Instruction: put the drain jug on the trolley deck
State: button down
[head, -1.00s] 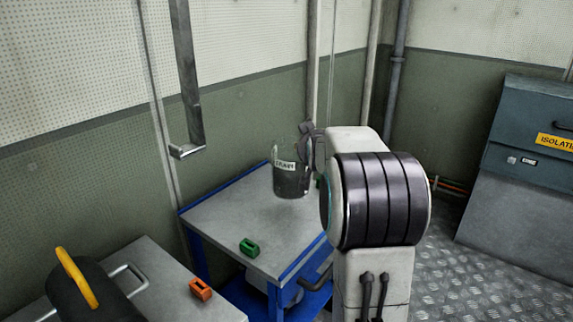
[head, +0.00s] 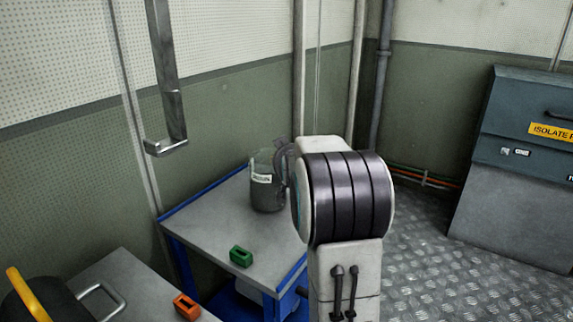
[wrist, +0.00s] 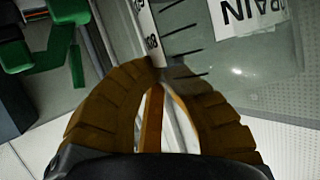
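The drain jug (head: 266,192) is a clear, greyish vessel with a white label, upright over the trolley deck (head: 205,225), toward its back. I cannot tell whether its base touches the deck. My gripper (head: 284,158) is at the jug's right side, partly hidden behind my arm. In the wrist view the tan fingers (wrist: 163,78) come together at the jug (wrist: 190,45), whose marks and DRAIN label show close up. They look shut on it, though the gripped part is mostly hidden.
A green block (head: 241,256) lies on the trolley's front part. An orange block (head: 187,306) lies on a grey surface at the front left, near a dark object with a yellow handle (head: 27,296). A metal bracket (head: 166,147) hangs by the wall. A cabinet (head: 520,170) stands right.

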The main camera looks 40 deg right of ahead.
jog(key=shift+f, duration=0.1)
dwell(0.3)
jog(key=c, duration=1.8)
grip_release()
jog(key=shift+f, duration=0.1)
jog(key=o, duration=0.4)
